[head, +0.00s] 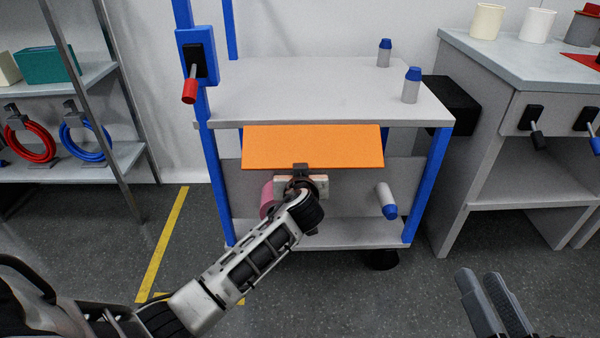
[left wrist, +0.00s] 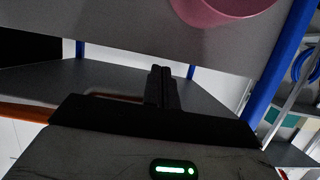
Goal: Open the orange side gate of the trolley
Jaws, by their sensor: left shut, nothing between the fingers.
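The trolley (head: 300,97) has grey shelves and blue posts. Its orange side gate (head: 313,147) is a flat panel below the top shelf, its face angled upward toward the head camera. My left gripper (head: 300,168) is at the panel's lower edge, left of its middle; its arm hides part of the lower shelf. In the left wrist view the left fingers (left wrist: 162,88) are together and empty, and an orange strip (left wrist: 25,112) shows at the left. Whether they touch the gate I cannot tell. My right gripper (head: 482,290) is empty, away from the trolley, with a narrow gap between its fingers.
A pink container (head: 267,198) and a grey-blue bottle (head: 386,201) are in the trolley's lower part. Two similar bottles (head: 411,86) stand on top. A red-handled lever (head: 190,90) is on the left post. A workbench (head: 520,60) stands right; floor is clear in front.

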